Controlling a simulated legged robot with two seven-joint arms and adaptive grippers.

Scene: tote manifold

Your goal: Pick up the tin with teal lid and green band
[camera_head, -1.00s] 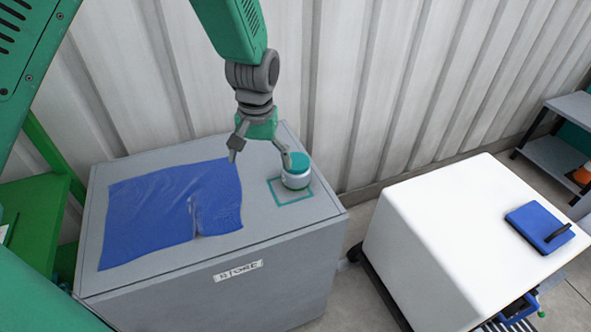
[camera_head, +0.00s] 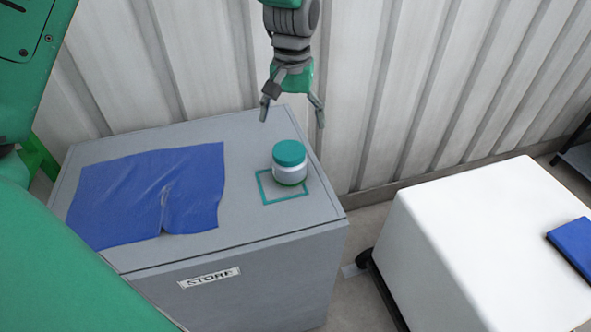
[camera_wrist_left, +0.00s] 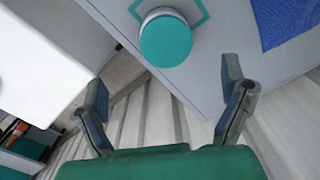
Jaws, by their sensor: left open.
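The tin (camera_head: 290,173) has a teal lid, a white body and a green band near its base. It stands upright on the grey cabinet marked STORE (camera_head: 215,245), inside a teal square outline (camera_head: 268,193). My left gripper (camera_head: 292,115) is open and empty, above and apart from the tin. In the left wrist view the tin's lid (camera_wrist_left: 166,41) shows beyond the two spread fingers of the left gripper (camera_wrist_left: 167,92), toward the top of the picture. My right gripper is not in view.
A blue cloth (camera_head: 150,190) lies flat on the cabinet's left part. A white block-like unit (camera_head: 480,240) stands to the right across a gap, with a blue item (camera_head: 575,245) on top. A corrugated wall (camera_head: 400,80) rises close behind the cabinet.

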